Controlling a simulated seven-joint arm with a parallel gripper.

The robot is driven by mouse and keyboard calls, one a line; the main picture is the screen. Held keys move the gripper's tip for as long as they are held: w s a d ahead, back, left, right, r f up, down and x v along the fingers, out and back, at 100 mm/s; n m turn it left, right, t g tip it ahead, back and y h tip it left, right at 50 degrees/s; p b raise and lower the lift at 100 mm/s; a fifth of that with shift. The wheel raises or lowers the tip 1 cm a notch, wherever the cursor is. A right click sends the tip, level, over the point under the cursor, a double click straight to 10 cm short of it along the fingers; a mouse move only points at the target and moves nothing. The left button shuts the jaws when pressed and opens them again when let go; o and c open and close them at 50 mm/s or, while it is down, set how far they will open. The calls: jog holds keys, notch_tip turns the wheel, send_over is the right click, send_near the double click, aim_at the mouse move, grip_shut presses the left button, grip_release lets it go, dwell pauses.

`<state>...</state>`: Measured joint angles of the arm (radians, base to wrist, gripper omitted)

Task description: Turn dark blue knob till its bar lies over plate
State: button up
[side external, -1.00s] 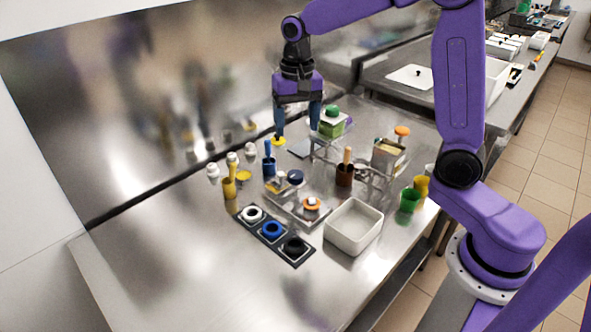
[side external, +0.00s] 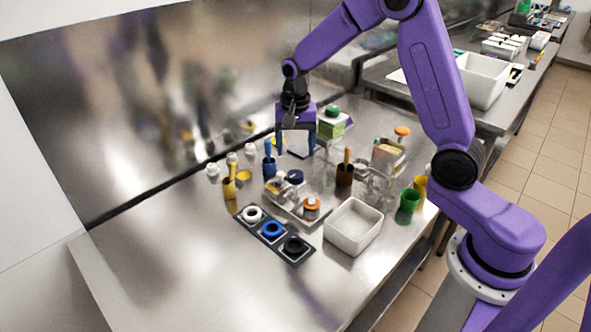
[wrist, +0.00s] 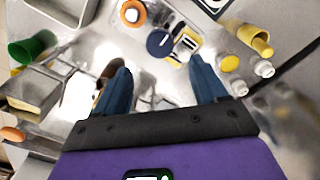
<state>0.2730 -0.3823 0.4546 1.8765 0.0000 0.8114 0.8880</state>
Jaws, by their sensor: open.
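A dark blue round knob (side external: 295,176) sits among small items in the middle of the bench. It also shows in the wrist view (wrist: 160,43), where a pale line crosses its top. A yellow and white piece (wrist: 186,44) is right beside it; I cannot tell whether this is the plate or how the bar lies over it. My gripper (side external: 295,145) is open and empty, behind and above the knob in the side view. In the wrist view my gripper (wrist: 160,70) has its blue fingers spread, with the knob beyond them and between their lines.
A white tray (side external: 353,227) and a panel with white, blue and black rings (side external: 262,238) lie in front. The front-left bench is clear.

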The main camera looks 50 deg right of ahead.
aim_at(295, 174)
notch_tip(295, 174, down, 8)
dwell(0.4)
jog(key=c, duration=1.1)
